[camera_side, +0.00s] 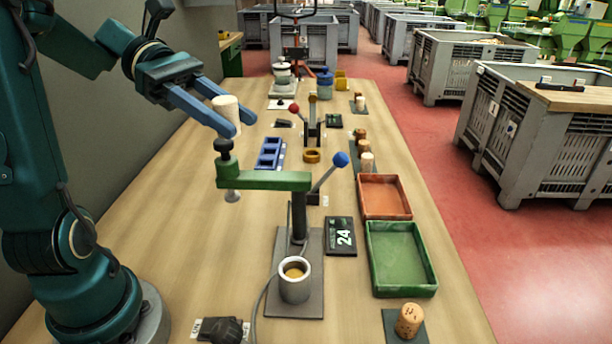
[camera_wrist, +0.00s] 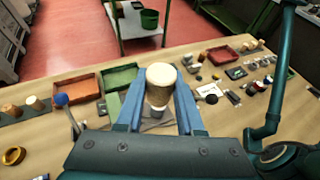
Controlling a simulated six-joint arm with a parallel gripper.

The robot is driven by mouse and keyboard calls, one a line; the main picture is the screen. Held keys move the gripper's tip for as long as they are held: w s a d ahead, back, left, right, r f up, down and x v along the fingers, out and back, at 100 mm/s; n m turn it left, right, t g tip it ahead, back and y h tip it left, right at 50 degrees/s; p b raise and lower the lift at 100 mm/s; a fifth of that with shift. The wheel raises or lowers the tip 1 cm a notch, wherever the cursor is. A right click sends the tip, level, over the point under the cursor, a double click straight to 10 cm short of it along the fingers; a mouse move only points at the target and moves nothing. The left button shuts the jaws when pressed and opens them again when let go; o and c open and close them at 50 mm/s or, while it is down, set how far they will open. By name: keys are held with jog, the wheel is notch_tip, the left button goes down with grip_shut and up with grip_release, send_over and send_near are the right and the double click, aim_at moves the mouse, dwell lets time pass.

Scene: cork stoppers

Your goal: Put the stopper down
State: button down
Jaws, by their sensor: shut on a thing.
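A pale, light-topped cork stopper (camera_side: 226,112) is held upright between the blue fingers of my gripper (camera_side: 238,123), in the air beyond the green press arm (camera_side: 262,181). The wrist view shows the stopper (camera_wrist: 160,86) between both fingers, with its lower part darker. A metal cup (camera_side: 294,282) with a brown inside stands on the press's grey base plate (camera_side: 258,285). In the wrist view, the stopper covers part of the area around the base plate.
An orange tray (camera_side: 384,194) and a green tray (camera_side: 399,262) lie right of the press. A brown cork (camera_side: 409,320) stands on a dark pad in front. A blue rack (camera_side: 270,153) and a yellow ring (camera_side: 311,156) lie farther back. The press lever (camera_side: 327,176) sticks up.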

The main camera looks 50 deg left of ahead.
jog(key=w+d+n+t+y, duration=0.2)
jog(key=w+d+n+t, duration=0.2)
jog(key=w+d, duration=1.4)
jog(key=shift+t+y, duration=0.3)
jog(key=shift+s+d+f, duration=0.1)
jog(key=shift+d+f, duration=0.1)
jog(key=shift+f, duration=3.95)
jog(key=shift+s+d+f, duration=0.1)
jog(key=shift+d+f, duration=0.05)
jog(key=shift+f, duration=3.95)
jog(key=shift+s+d+f, duration=0.1)
jog(key=shift+d+f, duration=0.1)
jog(key=shift+f, duration=3.95)
jog(key=shift+f, duration=0.15)
jog(key=c, duration=0.8)
grip_release()
